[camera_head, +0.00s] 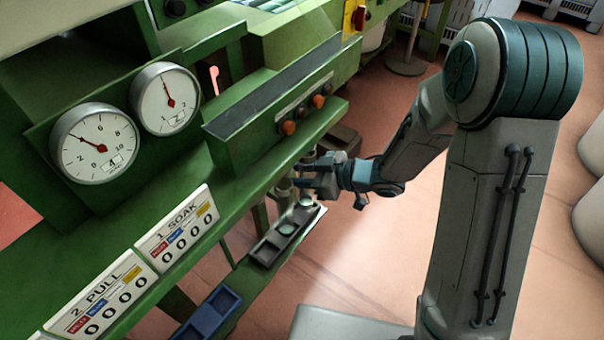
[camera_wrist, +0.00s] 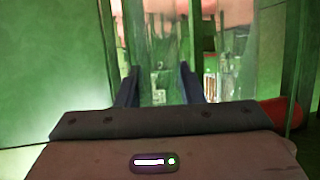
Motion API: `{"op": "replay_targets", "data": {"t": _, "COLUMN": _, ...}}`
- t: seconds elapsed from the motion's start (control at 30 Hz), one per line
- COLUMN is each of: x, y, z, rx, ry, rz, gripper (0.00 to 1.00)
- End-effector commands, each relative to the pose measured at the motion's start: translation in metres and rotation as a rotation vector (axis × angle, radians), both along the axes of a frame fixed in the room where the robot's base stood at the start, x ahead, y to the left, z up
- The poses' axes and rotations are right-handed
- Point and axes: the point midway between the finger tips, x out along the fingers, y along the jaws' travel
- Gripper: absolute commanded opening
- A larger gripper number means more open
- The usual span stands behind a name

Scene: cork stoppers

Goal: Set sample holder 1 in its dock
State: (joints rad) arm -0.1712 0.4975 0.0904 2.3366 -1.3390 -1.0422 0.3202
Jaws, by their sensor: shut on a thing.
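My gripper (camera_head: 303,175) reaches in from the right, below the green machine's overhang, beside a post and above the dark tray. In the wrist view its two dark fingers (camera_wrist: 160,88) stand apart, on either side of a clear, pale thing, probably sample holder 1 (camera_wrist: 160,70). In the head view the held thing is small and partly hidden by the fingers, so its outline is unclear. The dark tray (camera_head: 263,254) has several compartments, with a pale round piece (camera_head: 286,228) in it. I cannot tell which part is the dock.
A blue tray (camera_head: 208,318) lies nearer on the same green rail. The green machine (camera_head: 330,112) overhangs the gripper, with orange knobs on its front. Open floor lies right.

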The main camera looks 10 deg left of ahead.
Motion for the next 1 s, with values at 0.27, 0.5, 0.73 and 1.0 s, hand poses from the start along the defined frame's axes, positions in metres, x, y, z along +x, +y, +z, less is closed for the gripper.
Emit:
{"op": "replay_targets", "data": {"t": 0.27, "x": 0.000, "y": 0.000, "z": -0.002, "rx": 0.000, "ry": 0.000, "rz": 0.000, "gripper": 0.12}}
{"op": "replay_targets", "data": {"t": 0.5, "x": 0.000, "y": 0.000, "z": -0.005, "rx": 0.000, "ry": 0.000, "rz": 0.000, "gripper": 0.12}}
{"op": "replay_targets", "data": {"t": 0.73, "x": 0.000, "y": 0.000, "z": -0.009, "rx": 0.000, "ry": 0.000, "rz": -0.001, "gripper": 0.12}}
{"op": "replay_targets", "data": {"t": 1.0, "x": 0.000, "y": 0.000, "z": -0.012, "rx": 0.000, "ry": 0.000, "rz": -0.001, "gripper": 0.12}}
